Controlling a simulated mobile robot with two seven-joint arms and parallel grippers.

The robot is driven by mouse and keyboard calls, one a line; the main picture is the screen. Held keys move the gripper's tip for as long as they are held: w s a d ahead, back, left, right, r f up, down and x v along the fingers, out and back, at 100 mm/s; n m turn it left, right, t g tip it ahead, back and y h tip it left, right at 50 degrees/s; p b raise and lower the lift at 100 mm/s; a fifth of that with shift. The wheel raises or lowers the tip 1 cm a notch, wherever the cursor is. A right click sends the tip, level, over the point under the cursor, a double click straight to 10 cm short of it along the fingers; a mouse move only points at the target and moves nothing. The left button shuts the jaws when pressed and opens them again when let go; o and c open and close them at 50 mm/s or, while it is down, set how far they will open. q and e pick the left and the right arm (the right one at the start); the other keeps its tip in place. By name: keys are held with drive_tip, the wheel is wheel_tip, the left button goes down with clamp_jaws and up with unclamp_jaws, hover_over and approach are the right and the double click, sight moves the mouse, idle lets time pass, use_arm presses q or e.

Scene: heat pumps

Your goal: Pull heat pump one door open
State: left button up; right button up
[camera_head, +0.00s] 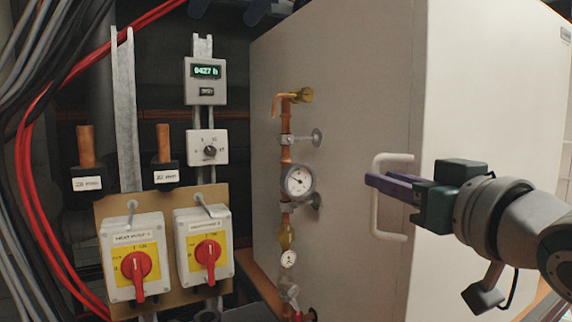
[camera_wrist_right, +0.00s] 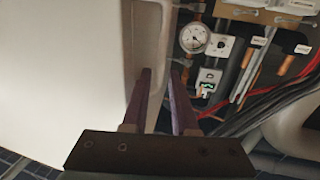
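The heat pump is a large pale box; its bright front face, the door (camera_head: 490,90), fills the right of the head view. A white bracket-shaped handle (camera_head: 375,215) stands out at the door's left edge. My right gripper (camera_head: 375,182) comes in from the right with its purple fingers level with the handle's upper half, the tips crossing its upright bar in the picture. In the wrist view the right gripper (camera_wrist_right: 160,75) has a clear gap between its fingers. My left gripper is not in view.
Left of the box run a copper pipe (camera_head: 286,155) and a pressure gauge (camera_head: 298,181). Two red-and-yellow rotary switches (camera_head: 135,265) (camera_head: 207,250), a digital meter (camera_head: 206,80) and red cables (camera_head: 45,255) are further left. The gauge also shows in the wrist view (camera_wrist_right: 194,38).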

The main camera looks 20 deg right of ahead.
drive_tip(key=shift+w, duration=0.55)
clamp_jaws()
idle(1.1)
